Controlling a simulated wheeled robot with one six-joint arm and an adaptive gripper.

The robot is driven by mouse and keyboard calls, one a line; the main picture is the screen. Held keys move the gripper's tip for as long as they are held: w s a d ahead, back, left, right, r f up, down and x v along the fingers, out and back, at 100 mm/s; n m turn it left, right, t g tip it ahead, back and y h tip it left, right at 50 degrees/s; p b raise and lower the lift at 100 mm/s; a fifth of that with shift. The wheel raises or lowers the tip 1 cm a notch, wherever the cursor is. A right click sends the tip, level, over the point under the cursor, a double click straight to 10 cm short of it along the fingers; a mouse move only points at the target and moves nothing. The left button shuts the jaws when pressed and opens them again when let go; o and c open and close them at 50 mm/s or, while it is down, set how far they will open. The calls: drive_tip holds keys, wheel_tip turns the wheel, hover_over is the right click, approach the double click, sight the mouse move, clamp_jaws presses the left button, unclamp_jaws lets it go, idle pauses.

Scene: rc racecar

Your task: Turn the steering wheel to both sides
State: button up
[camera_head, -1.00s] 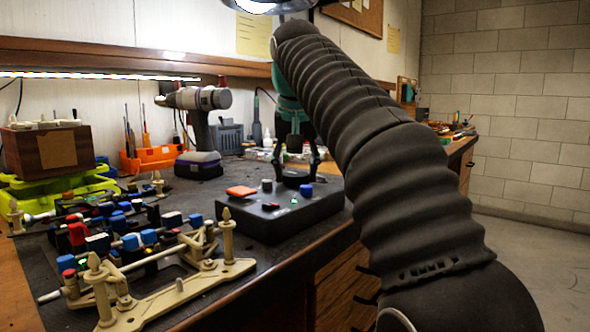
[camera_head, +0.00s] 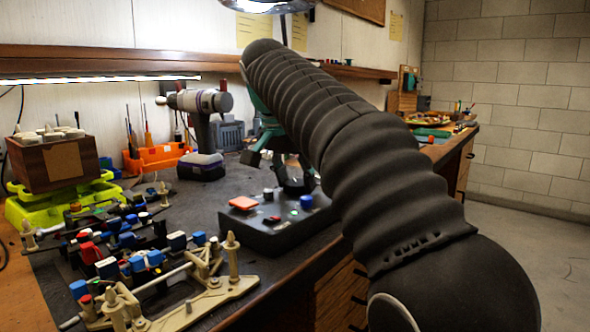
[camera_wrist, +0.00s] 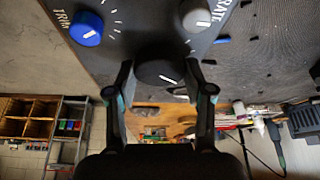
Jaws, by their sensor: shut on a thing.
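The control box (camera_head: 262,232) is a dark box on the bench. It carries an orange-red pad, several knobs and a small green light. The steering wheel is a black round knob at its back edge (camera_head: 294,184), partly hidden by my gripper. In the wrist view the wheel (camera_wrist: 158,72) sits between my two fingers and shows a white mark at its lower right. My gripper (camera_wrist: 160,82) is shut on the wheel, one finger at each side. In the head view my gripper (camera_head: 280,162) is tilted over the wheel, partly hidden by my arm.
A blue knob (camera_wrist: 86,28) marked TRIM and a grey knob (camera_wrist: 195,15) lie close to my fingers. A drill (camera_head: 203,115) and an orange tool holder (camera_head: 155,157) stand behind.

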sight(288, 185)
drive_tip(key=shift+m+h, duration=0.3)
drive_tip(key=shift+m, duration=0.5)
drive_tip(key=o, duration=1.2)
drive_tip(key=shift+c, duration=0.2)
drive_tip(key=shift+v, duration=2.55)
drive_tip(key=s+a, duration=0.8)
drive_tip(key=shift+s, duration=0.4)
drive_tip(key=shift+d, duration=0.1)
